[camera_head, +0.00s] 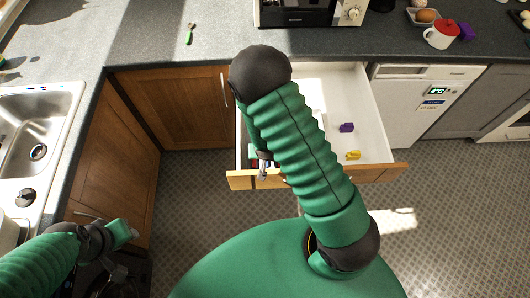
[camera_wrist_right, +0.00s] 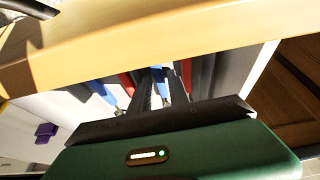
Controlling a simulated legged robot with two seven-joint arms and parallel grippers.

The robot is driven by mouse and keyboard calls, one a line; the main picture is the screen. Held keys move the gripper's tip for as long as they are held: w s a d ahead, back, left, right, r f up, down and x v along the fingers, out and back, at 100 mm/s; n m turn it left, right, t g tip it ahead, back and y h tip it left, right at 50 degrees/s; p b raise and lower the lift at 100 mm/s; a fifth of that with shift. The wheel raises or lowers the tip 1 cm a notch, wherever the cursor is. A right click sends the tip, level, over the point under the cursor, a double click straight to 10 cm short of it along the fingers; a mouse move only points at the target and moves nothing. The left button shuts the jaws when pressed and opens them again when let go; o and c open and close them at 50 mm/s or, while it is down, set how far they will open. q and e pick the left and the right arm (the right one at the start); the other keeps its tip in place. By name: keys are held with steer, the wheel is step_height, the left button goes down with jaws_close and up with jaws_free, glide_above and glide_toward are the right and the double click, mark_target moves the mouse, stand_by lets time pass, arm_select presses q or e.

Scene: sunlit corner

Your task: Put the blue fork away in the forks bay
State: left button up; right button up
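The open drawer (camera_head: 385,125) has a white inside and a wooden front. My right gripper (camera_head: 263,167) is low at the drawer's left front, largely hidden by my right arm. In the right wrist view its dark fingers (camera_wrist_right: 163,88) reach in among blue and red handles. A blue handle (camera_wrist_right: 158,74) shows between or just behind the fingers; I cannot tell whether it is gripped or is the fork. Another blue handle (camera_wrist_right: 103,92) and a red one (camera_wrist_right: 127,83) lie to the left. Bay labels are not readable. My left gripper (camera_head: 130,234) is at lower left, away from the drawer.
A purple object (camera_head: 347,127) and a yellow object (camera_head: 353,155) are in the drawer's right part. The wooden drawer front (camera_wrist_right: 200,45) runs close by the right fingers. A green-handled item (camera_head: 190,34) lies on the counter (camera_head: 145,35). A sink (camera_head: 40,120) is at left.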

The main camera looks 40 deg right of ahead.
steer(key=shift+d, duration=0.1)
steer(key=s+a+r+n+y+p, duration=0.1)
steer(key=s+a+r+n, duration=0.2)
steer(key=r, duration=0.7)
steer(key=s+a+r+n+g+y+p, duration=0.1)
steer(key=s+a+r+n, duration=0.2)
steer(key=r, duration=0.8)
steer(key=shift+s+a+r, duration=0.15)
steer(key=shift+s+a, duration=0.75)
steer(key=shift+a, duration=0.1)
steer(key=shift+s+d, duration=0.1)
